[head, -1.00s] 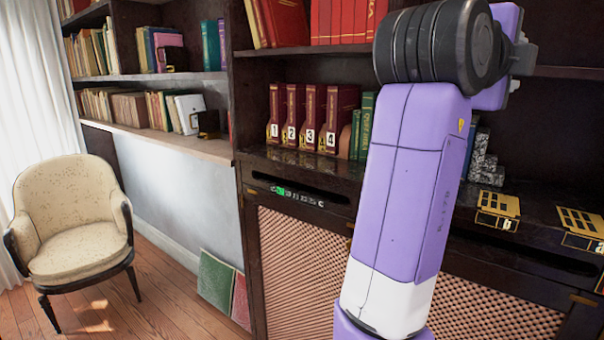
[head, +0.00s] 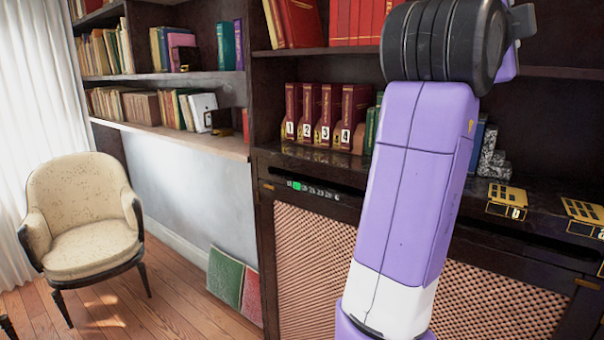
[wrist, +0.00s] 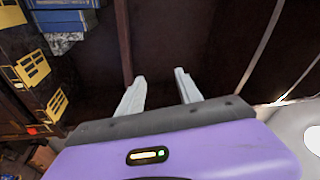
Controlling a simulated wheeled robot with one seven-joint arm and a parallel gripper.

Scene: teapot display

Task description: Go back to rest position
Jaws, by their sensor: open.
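My gripper (wrist: 158,92) shows in the wrist view with its two pale fingers apart and nothing between them. It faces a dark brown wooden surface, and no finger is seen touching anything. In the head view my purple and white arm rises in front of the bookcase (head: 262,130), right of the middle. The gripper itself is out of the head view.
Numbered red binders (head: 325,115) stand on the shelf left of my arm. Yellow holders (head: 507,200) lie on the ledge to the right. An armchair (head: 85,215) stands at left on the wooden floor. Green and red panels (head: 226,275) lean by the wall.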

